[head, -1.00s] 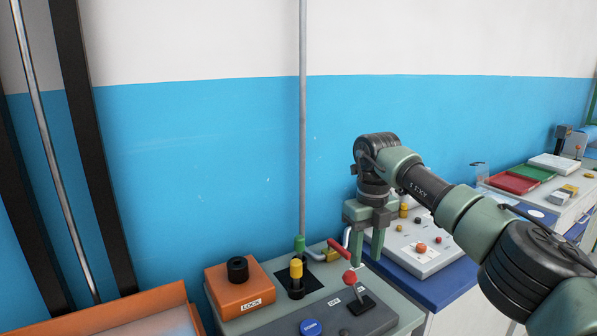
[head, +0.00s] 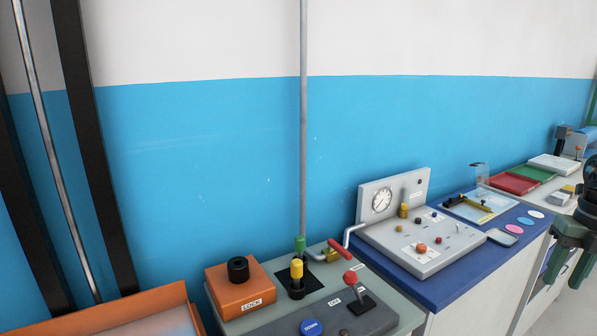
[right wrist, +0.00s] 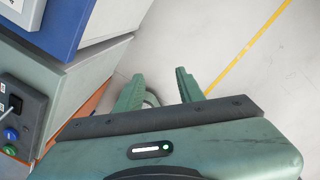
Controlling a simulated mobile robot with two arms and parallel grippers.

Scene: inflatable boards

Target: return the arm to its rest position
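My right gripper (head: 566,268) hangs at the right edge of the head view, in front of the benches, with its fingers pointing down. Most of my right arm is outside the head view. My left gripper is not in view.
A grey control bench with a red-handled valve (head: 339,247), an orange LOCK box (head: 240,288) and a red-knobbed lever (head: 350,278) stands in front. A gauge panel (head: 392,200) sits on the blue bench (head: 432,287). The right wrist view shows open floor (right wrist: 215,45).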

